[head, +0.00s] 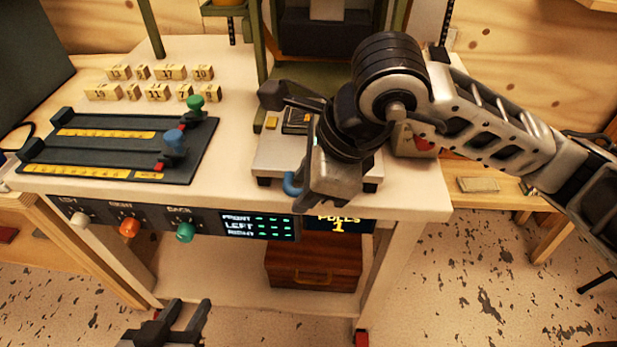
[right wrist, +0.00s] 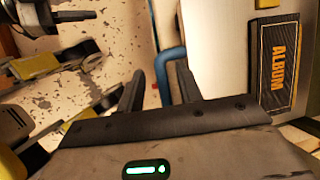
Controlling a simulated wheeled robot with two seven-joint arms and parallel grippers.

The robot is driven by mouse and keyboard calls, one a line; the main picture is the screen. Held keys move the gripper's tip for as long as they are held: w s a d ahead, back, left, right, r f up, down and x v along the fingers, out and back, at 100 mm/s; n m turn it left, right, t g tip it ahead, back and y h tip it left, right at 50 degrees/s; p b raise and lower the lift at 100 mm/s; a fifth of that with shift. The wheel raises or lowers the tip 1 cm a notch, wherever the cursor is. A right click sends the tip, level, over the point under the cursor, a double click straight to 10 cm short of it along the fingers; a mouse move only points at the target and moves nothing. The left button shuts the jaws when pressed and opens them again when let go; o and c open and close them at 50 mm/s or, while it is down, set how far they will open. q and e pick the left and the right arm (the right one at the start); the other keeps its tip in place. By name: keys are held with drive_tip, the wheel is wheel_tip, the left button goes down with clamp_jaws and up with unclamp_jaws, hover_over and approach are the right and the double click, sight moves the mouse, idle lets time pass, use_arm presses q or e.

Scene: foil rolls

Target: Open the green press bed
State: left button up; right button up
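The press (head: 265,60) has a green frame and stands at the back of the bench. Its pale bed (head: 265,160) juts forward with a dark plate on top, and a blue handle (head: 291,184) curves from its front. In the right wrist view the blue handle (right wrist: 172,62) shows between the fingertips of my right gripper (right wrist: 160,85), with a gap at its left side. My right gripper is open and partly covers the bed in the head view. My left gripper (head: 185,315) is open and empty, low in front of the bench.
A black slider panel (head: 95,160) with green and blue knobs lies on the bench (head: 225,180) at left, with several numbered wooden blocks (head: 155,90) behind it. Coloured knobs and displays line the bench front. A wooden box (head: 312,262) sits on the lower shelf.

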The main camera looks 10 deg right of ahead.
use_arm(q)
drive_tip(key=shift+f, duration=0.15)
use_arm(e)
drive_tip(key=shift+r, duration=0.15)
drive_tip(key=shift+d+r, duration=0.15)
drive_tip(key=shift+r, duration=0.1)
use_arm(q)
drive_tip(key=shift+r+p, duration=0.4)
drive_tip(key=shift+p, duration=0.4)
use_arm(e)
drive_tip(key=v, duration=1.5)
drive_tip(key=shift+s, duration=0.2)
